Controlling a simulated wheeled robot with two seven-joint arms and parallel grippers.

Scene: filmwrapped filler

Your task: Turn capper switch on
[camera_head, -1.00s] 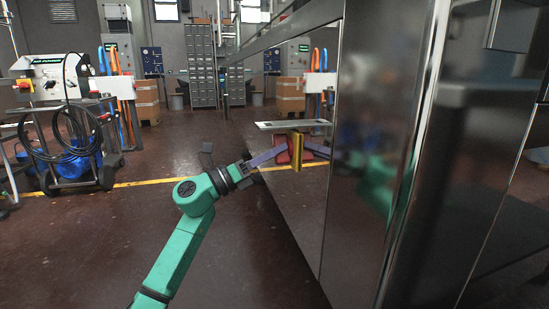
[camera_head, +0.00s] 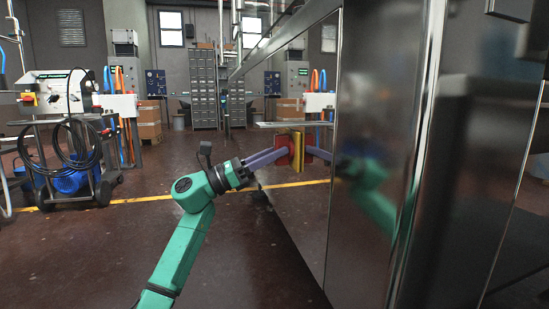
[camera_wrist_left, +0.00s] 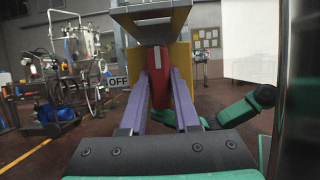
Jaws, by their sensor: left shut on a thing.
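The capper switch has a red handle (camera_head: 283,151) in front of a yellow plate (camera_head: 298,152), on the side of a steel cabinet under a small ledge (camera_head: 290,124). In the left wrist view the red handle (camera_wrist_left: 160,80) stands roughly upright between the purple fingers, with the yellow plate (camera_wrist_left: 181,60) behind it. My right gripper is not in view.
The shiny steel cabinet (camera_head: 375,110) fills the right side close by and mirrors my arm and the switch. A wheeled machine with hoses (camera_head: 65,130) stands at the left. The floor left of the cabinet is open, with a yellow line (camera_head: 150,200).

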